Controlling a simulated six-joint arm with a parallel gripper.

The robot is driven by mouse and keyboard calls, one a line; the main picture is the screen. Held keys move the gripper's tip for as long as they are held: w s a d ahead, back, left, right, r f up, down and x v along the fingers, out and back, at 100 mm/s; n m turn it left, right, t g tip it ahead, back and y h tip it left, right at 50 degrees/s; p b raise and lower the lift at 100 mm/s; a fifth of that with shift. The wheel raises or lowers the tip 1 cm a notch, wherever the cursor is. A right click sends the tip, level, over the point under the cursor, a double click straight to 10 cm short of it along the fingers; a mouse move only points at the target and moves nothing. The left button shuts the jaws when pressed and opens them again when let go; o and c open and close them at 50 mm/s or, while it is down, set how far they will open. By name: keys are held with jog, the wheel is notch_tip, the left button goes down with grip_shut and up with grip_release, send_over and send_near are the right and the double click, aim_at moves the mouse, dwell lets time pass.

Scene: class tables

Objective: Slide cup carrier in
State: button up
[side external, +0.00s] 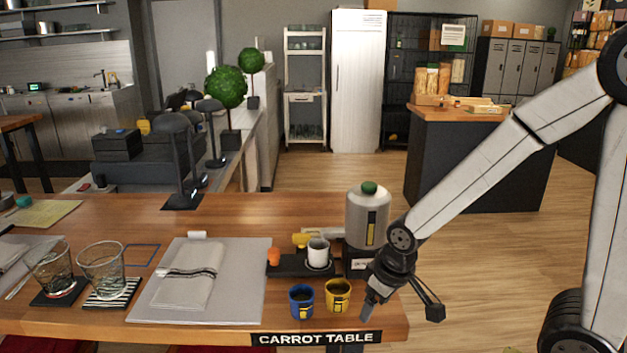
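A low dark tray, which looks like the cup carrier (287,266), lies near the right end of the wooden table. A white cup (318,252) stands on its right part, and a small orange item (274,256) is at its left end. A blue cup (301,301) and a yellow cup (338,295) stand in front of it, near the table's front edge. My gripper (402,310) is at the table's right end, right of the yellow cup. Its two fingers are spread wide with nothing visible between them.
A grey dispenser with a green top (367,218) stands behind my gripper, right of the tray. A small yellow item (300,240) is behind the tray. A grey placemat (146,302) with a folded napkin (188,277) and two glasses (102,268) fill the left.

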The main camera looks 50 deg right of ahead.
notch_tip(320, 180, up, 2)
jog(key=t, duration=0.2)
send_over(275, 250)
jog(key=s, duration=0.3)
jog(key=shift+w+r, duration=0.15)
jog(key=shift+w, duration=0.05)
jog(key=shift+x, duration=3.85)
